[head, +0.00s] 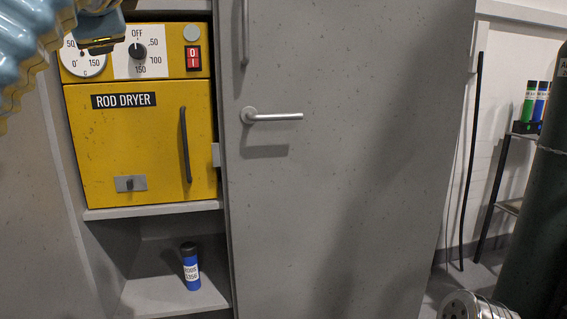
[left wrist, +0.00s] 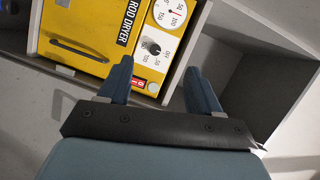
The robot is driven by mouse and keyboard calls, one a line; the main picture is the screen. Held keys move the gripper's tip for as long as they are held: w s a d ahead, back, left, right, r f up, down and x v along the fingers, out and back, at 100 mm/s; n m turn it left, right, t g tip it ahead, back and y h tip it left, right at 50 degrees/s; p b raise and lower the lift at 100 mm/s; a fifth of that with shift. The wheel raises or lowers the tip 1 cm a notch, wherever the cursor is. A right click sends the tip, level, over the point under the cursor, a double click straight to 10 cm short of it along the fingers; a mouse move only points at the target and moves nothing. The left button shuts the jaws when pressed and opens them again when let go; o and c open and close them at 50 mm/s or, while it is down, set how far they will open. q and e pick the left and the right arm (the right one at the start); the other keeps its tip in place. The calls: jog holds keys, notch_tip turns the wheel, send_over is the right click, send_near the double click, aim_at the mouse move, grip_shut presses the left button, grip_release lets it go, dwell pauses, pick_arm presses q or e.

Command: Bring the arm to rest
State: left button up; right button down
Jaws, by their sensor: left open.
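My left gripper (head: 101,44) is at the top left of the head view, in front of the upper part of the yellow rod dryer (head: 140,150). In the left wrist view its two blue fingers (left wrist: 160,76) are spread apart with nothing between them. The dryer's control panel lies beyond them, with the black knob (head: 137,51), the round gauge (head: 80,62) and the red switch (head: 193,58). The gripper hides part of the gauge in the head view. The dryer door is closed. My right gripper is not in view.
A grey cabinet door (head: 340,200) with a lever handle (head: 270,116) stands right of the dryer. A blue canister (head: 191,270) stands upright on the shelf below the dryer. A dark gas cylinder (head: 540,200) and a rack with canisters (head: 529,105) are at the far right.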

pick_arm(q)
jog(key=w+d+f+m+h, duration=0.6)
jog(key=w+d+f, duration=1)
jog(key=w+f, duration=0.3)
jog(key=w+d+f+m+g+h, duration=0.1)
jog(key=w+d+f+g+h, duration=0.15)
jog(key=f, duration=1.15)
jog(key=w+d+f+g+h, duration=0.1)
jog(key=w+d+f+g, duration=0.15)
jog(key=f, duration=1.25)
jog(key=s+f+n+g+h, duration=0.15)
jog(key=s+f, duration=0.25)
jog(key=f, duration=0.5)
jog(key=s+f+n+g+h, duration=0.1)
jog(key=s+f+n+g, duration=0.15)
jog(key=f, duration=0.75)
jog(key=s+f+n+g+h, duration=0.1)
jog(key=s+f, duration=0.4)
jog(key=f, duration=0.4)
jog(key=s+a+f+n+g, duration=0.1)
jog(key=s+a+f+n, duration=0.2)
jog(key=s+f+n, duration=0.3)
jog(key=s+a+f+n+g, duration=0.2)
jog(key=s+a+f+n, duration=0.2)
jog(key=s+f, duration=0.6)
jog(key=s+n, duration=0.2)
jog(key=s, duration=0.5)
jog(key=shift+a+n, duration=0.3)
jog(key=shift+n, duration=0.1)
